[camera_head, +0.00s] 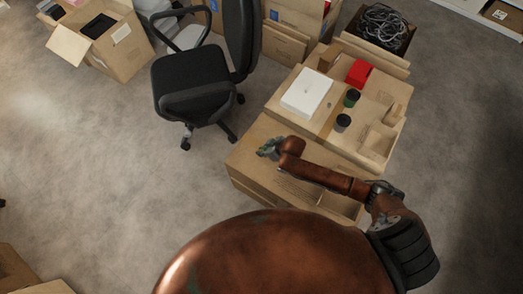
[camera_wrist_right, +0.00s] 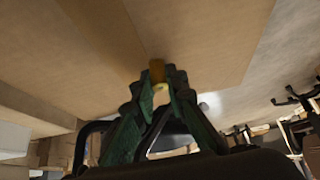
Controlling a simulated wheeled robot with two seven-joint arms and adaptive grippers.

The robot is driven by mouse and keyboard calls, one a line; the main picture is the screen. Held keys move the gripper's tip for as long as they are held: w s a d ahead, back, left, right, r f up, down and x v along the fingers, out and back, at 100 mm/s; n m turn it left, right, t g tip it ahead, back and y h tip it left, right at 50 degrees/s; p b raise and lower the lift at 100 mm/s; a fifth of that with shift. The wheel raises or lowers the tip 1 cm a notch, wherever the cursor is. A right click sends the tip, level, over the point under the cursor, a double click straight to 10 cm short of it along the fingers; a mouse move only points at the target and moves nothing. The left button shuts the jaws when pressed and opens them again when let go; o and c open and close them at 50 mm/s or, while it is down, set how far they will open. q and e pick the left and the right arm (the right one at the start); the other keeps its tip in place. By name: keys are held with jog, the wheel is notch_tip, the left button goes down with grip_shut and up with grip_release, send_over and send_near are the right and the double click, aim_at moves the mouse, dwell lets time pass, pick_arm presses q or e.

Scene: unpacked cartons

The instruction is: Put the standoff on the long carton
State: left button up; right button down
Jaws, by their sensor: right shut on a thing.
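The long carton (camera_head: 243,171) is a closed brown box in the middle of the head view, in front of another carton. My right gripper (camera_head: 264,151) is over the left part of its top. In the right wrist view, the green fingers of my right gripper (camera_wrist_right: 160,84) are shut on the standoff (camera_wrist_right: 157,70), a small brass-coloured piece sticking out beyond the fingertips. The brown cardboard surface lies behind it; I cannot tell whether the standoff touches it. The standoff is too small to make out in the head view. My left gripper is not in view.
Behind the long carton, another carton (camera_head: 376,153) bears a white box (camera_head: 307,91), a red object (camera_head: 359,73) and two dark cylinders (camera_head: 343,122). A black office chair (camera_head: 195,85) stands left of them. Grey floor is open at left.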

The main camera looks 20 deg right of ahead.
jog(key=c, duration=1.9)
grip_release()
jog(key=shift+f, duration=0.1)
jog(key=shift+c, duration=0.2)
jog(key=shift+r, duration=0.25)
jog(key=p+v, duration=0.2)
jog(key=v, duration=0.4)
jog(key=shift+r+p, duration=0.1)
jog(key=shift+p, duration=0.3)
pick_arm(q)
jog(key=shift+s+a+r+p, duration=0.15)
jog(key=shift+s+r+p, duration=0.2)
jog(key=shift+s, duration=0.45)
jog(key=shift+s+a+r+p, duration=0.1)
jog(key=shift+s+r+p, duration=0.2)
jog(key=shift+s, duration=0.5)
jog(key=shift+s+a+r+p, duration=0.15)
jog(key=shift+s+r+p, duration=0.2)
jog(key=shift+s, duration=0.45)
pick_arm(e)
jog(key=shift+v, duration=2.9)
